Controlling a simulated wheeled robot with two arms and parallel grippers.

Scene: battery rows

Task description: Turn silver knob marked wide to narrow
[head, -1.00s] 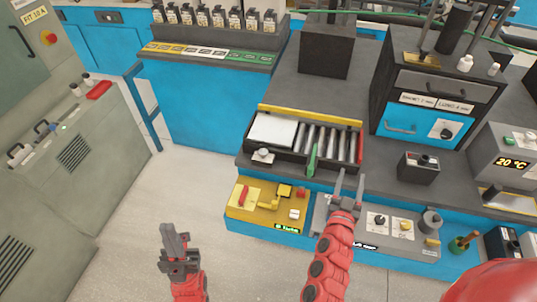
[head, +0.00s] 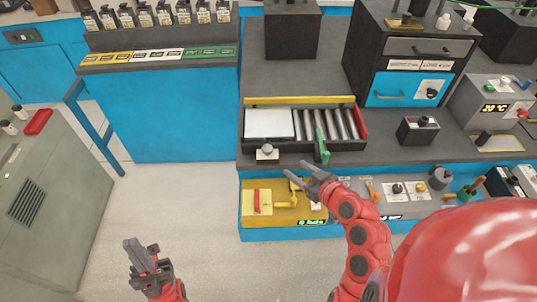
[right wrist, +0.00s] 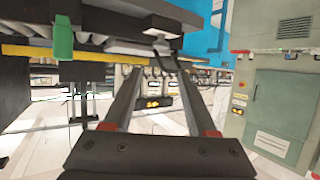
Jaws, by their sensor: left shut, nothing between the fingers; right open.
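A small silver knob (head: 267,149) sits on a light plate at the front left of a roller tray (head: 360,147); its marking is too small to read. In the right wrist view, a pale knob-like part (right wrist: 162,46) shows under the tray edge, beyond the fingertips. My right gripper (head: 298,171) is open and empty, pointing left, below and right of the silver knob and apart from it. It also shows in the right wrist view (right wrist: 158,74). My left gripper (head: 138,246) is shut and empty over the floor at the lower left.
A green handle (head: 321,150) stands at the tray's front, close to my right gripper; it hangs near in the right wrist view (right wrist: 63,38). A yellow panel (head: 250,218) with a red lever lies below. Clear floor (head: 190,210) lies left.

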